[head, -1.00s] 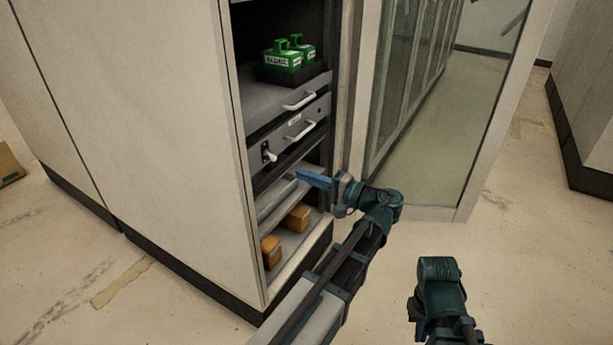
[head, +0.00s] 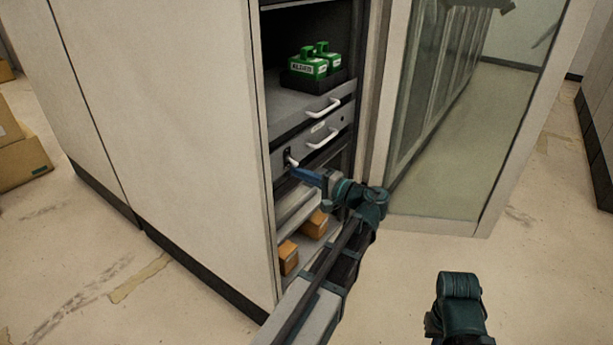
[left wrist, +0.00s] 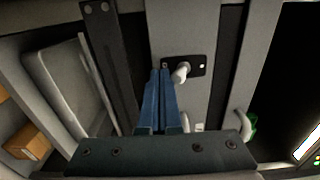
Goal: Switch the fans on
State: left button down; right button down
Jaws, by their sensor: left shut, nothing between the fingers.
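A pale toggle lever (head: 291,161) sits on a small black plate at the left end of a grey panel (head: 330,138) in the open cabinet. In the left wrist view the lever (left wrist: 181,73) sticks out from its plate, which has a small pale dot at its right end. I cannot tell whether it is on or off. My left gripper (head: 294,172) has its blue fingers together and empty, with the tips just below the lever in the head view. In the left wrist view the fingertips (left wrist: 160,71) are just left of the lever; contact is unclear. No fans are visible.
Green labelled blocks (head: 308,66) stand in a dark tray on the upper shelf. White handles (head: 322,110) stick out near the lever. Orange boxes (head: 288,258) lie on the bottom shelf. A glass door (head: 460,110) stands open at right. Cardboard boxes (head: 22,163) are at far left.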

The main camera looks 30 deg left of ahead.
pick_arm(q)
jog(key=shift+a, duration=0.2)
jog(key=shift+r, duration=0.15)
dwell(0.3)
jog(key=shift+r+p, duration=0.6)
jog(key=shift+p, duration=0.2)
jog(key=shift+f, duration=0.15)
jog(key=shift+f+b, duration=0.5)
jog(key=shift+b, duration=0.2)
jog(key=d, duration=0.8)
jog(key=shift+s, duration=0.3)
